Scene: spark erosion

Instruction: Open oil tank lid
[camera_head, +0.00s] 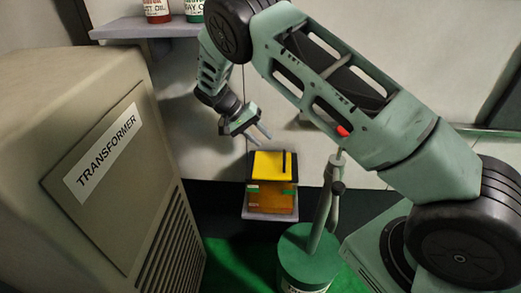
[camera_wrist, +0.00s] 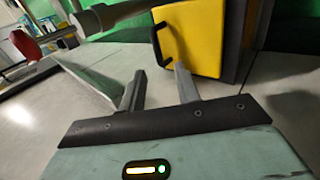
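The oil tank (camera_head: 271,200) is a small box with an orange front, standing on a small grey ledge by the wall. Its yellow lid (camera_head: 268,164) lies flat on top and looks closed, with a dark handle (camera_head: 284,163) along its right part. In the wrist view the yellow lid (camera_wrist: 198,28) and its black handle (camera_wrist: 157,44) show just beyond the fingertips. My gripper (camera_head: 263,137) is above and slightly left of the lid, tilted down to the right. Its fingers (camera_wrist: 160,70) are apart with nothing between them, and they look clear of the handle.
A large beige transformer cabinet (camera_head: 105,150) fills the left. A shelf (camera_head: 130,29) with two oil bottles is on the wall at upper left. A green drum (camera_head: 305,262) with an upright pipe stands at the front, right of the tank. The wall behind the tank is bare.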

